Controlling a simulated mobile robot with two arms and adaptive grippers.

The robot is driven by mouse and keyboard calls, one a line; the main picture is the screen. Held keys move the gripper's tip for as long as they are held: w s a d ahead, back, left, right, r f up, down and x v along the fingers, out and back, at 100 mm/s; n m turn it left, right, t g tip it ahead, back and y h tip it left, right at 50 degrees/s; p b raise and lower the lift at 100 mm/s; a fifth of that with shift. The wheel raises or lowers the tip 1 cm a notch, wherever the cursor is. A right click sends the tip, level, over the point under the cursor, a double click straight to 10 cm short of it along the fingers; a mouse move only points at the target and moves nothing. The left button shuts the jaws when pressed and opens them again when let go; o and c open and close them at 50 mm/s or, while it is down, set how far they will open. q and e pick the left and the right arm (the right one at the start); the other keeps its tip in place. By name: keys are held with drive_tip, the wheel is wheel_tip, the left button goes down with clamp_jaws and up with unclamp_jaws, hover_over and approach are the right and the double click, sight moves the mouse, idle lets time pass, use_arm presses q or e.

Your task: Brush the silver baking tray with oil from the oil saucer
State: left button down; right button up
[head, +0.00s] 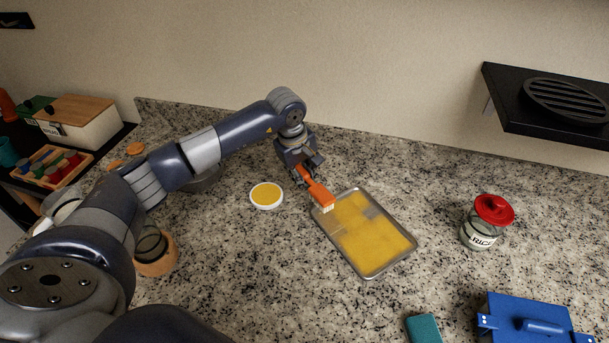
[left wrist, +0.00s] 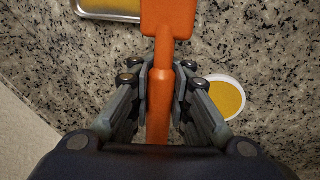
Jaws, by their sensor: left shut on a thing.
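The silver baking tray (head: 393,262) lies flat on the counter. Yellow oil covers most of its floor, with a greyer patch near its upper middle. The white oil saucer (head: 266,206) with yellow oil stands left of the tray, and it also shows in the left wrist view (left wrist: 228,97). My left gripper (head: 305,172) is shut on the handle of an orange brush (head: 320,196). The brush head is at the tray's upper left corner; I cannot tell if its pale bristles touch the tray. The tray's edge shows in the left wrist view (left wrist: 110,12). My right gripper is out of view.
A rice jar with a red lid (head: 486,222) stands right of the tray. A black shelf (head: 545,105) juts from the wall. A wooden pot (head: 157,259) stands by my left arm.

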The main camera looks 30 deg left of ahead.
use_arm(q)
drive_tip(key=shift+f+b, duration=0.4)
drive_tip(key=shift+b, duration=0.05)
drive_tip(key=b+x, duration=0.2)
drive_tip(key=x, duration=0.1)
drive_tip(key=s+b+x, duration=0.1)
drive_tip(key=b+x, duration=0.2)
drive_tip(key=shift+s+a+f+b, duration=0.1)
drive_tip(key=shift+a+f+b, duration=0.1)
drive_tip(key=shift+b, duration=0.1)
drive_tip(key=shift+r, duration=0.1)
drive_tip(key=shift+s+b, duration=0.1)
drive_tip(key=shift+b, duration=0.2)
idle(0.7)
idle(0.6)
